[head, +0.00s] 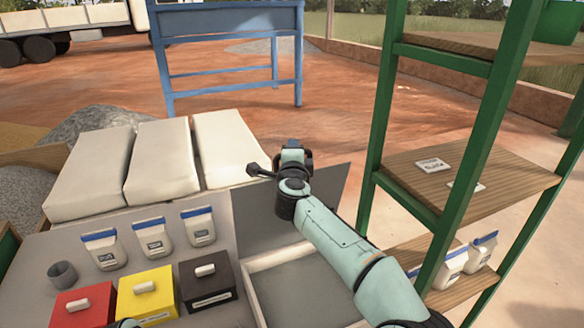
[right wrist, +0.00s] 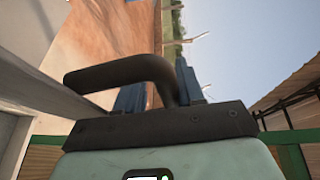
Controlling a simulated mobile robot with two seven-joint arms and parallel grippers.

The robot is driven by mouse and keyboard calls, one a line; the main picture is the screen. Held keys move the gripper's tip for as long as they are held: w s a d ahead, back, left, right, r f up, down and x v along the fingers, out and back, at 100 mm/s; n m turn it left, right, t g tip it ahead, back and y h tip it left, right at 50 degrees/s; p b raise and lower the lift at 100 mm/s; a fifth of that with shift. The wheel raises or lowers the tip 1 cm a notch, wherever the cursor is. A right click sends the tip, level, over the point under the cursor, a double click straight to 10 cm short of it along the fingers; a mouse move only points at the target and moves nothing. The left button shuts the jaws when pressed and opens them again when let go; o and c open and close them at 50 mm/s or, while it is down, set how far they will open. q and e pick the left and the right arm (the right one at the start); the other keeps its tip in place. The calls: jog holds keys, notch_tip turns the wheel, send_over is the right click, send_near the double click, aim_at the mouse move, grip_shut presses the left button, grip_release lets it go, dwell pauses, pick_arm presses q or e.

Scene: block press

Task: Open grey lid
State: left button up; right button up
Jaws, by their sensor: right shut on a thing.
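The grey lid (head: 262,218) is a flat dark grey panel. It stands raised at the back of an open, light-rimmed box (head: 254,292), and the box's inside shows. My right arm reaches over the box from the lower right, in front of part of the lid. My right gripper (head: 262,172) is at the lid's upper edge and is shut on it. The exact contact is hidden. In the right wrist view a dark bent bar (right wrist: 130,74) shows above the wrist. Only a small teal piece of my left arm shows at the bottom edge; its gripper is out of view.
Red (head: 85,308), yellow (head: 148,296) and black (head: 208,284) boxes stand left of the open box. Several white, blue-topped bags (head: 152,238) and a grey cup (head: 62,273) are behind them. Pale sacks (head: 160,160) lie farther back. A green-framed shelf (head: 392,110) stands close on the right.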

pick_arm(q)
jog(key=s+f+b, duration=0.4)
jog(key=s+f, duration=0.1)
pick_arm(e)
jog(key=s, duration=1.1)
pick_arm(q)
jog(key=w+r+p, duration=0.6)
jog(key=w+r, duration=0.1)
jog(key=shift+w, duration=0.2)
pick_arm(e)
jog(key=s+a+r, duration=0.2)
jog(key=s+r, duration=0.8)
jog(key=r, duration=0.3)
jog(key=shift+s+a, duration=0.3)
